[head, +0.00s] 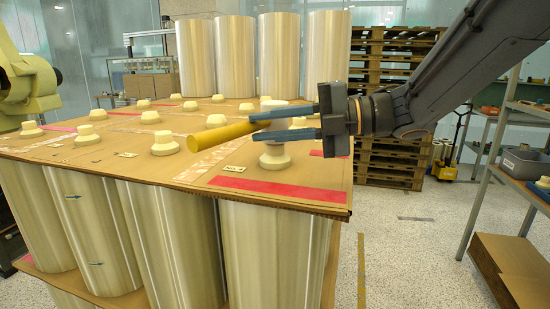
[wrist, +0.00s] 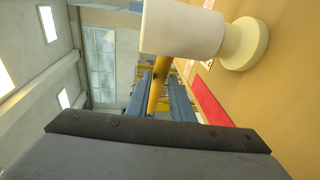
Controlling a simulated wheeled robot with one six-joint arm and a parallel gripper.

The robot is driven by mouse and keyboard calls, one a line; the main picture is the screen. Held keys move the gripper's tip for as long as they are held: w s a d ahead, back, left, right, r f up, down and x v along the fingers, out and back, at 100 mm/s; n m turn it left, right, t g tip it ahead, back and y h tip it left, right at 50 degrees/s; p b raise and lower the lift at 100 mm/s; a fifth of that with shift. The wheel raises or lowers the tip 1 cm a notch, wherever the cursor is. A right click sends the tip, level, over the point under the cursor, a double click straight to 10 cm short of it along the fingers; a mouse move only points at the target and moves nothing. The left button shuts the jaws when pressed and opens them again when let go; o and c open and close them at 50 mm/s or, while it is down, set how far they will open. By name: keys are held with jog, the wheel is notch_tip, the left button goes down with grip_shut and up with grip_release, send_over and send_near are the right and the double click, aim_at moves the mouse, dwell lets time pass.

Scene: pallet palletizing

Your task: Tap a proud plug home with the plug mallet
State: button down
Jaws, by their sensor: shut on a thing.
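My gripper (head: 290,123) is shut on the yellow handle of the plug mallet (head: 220,133), whose free end points left in the head view. In the wrist view the mallet's pale cylindrical head (wrist: 182,30) is large at the top, and my blue fingers (wrist: 158,98) flank the handle. A cream plug (head: 275,158) stands on the brown sheet directly below my gripper. It also shows beside the mallet head in the wrist view (wrist: 246,45). The head overlaps the plug's top there; I cannot tell whether they touch. My fingers partly hide the head in the head view.
Several other cream plugs (head: 165,144) stand across the brown sheet (head: 120,168), over large pale rolls (head: 275,255). More rolls (head: 277,55) stand at the back. Wooden pallets (head: 395,160) are stacked behind my arm. A shelf (head: 525,185) stands at right, with open floor before it.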

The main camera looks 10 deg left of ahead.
jog(key=shift+r, duration=0.1)
jog(key=shift+r+p, duration=1.4)
jog(key=shift+r, duration=0.9)
notch_tip(320, 180, up, 3)
jog(key=shift+p, duration=0.75)
